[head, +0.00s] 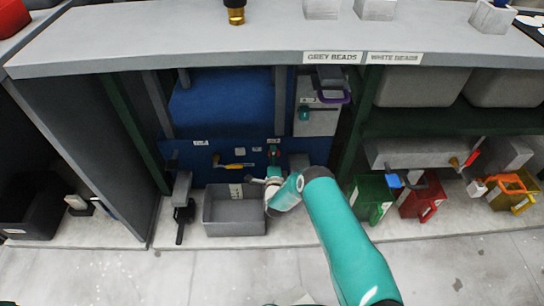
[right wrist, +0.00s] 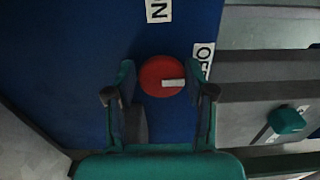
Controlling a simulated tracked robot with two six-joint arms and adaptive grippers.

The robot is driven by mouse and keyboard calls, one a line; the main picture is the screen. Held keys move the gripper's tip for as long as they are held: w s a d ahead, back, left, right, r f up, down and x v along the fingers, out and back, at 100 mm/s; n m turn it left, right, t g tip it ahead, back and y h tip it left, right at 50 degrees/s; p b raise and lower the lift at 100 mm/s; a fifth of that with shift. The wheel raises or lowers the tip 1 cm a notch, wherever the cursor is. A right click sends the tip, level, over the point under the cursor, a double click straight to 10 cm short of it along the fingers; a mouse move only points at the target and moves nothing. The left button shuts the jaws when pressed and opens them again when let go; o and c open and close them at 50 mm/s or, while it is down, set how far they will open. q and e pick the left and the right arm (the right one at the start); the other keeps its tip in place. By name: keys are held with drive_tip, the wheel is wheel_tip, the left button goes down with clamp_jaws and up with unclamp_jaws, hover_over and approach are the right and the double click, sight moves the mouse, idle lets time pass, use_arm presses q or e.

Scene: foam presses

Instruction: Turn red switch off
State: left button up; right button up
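The red switch (right wrist: 160,76) is a round red knob on a blue panel in the right wrist view. Its white mark (right wrist: 172,82) lies sideways on the right half of the knob, pointing right. A partly hidden label (right wrist: 203,58) reading "OF" is at its upper right, and another label (right wrist: 158,9) ending in "N" is above it. My right gripper (right wrist: 159,95) is open, with one finger on each side of the knob; I cannot tell whether they touch it. In the head view, my right gripper (head: 274,168) is low at the blue panel. My left gripper is not in view.
A grey bin (head: 235,228) stands on the ledge left of my right gripper. A yellow handle (head: 233,165) is on the blue panel (head: 225,105). Green (head: 373,190) and red (head: 424,200) containers stand to the right. The grey counter (head: 180,35) overhangs the panel.

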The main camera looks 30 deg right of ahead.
drive_tip(key=shift+o, duration=1.1)
drive_tip(key=v, duration=1.2)
drive_tip(key=shift+f, duration=0.1)
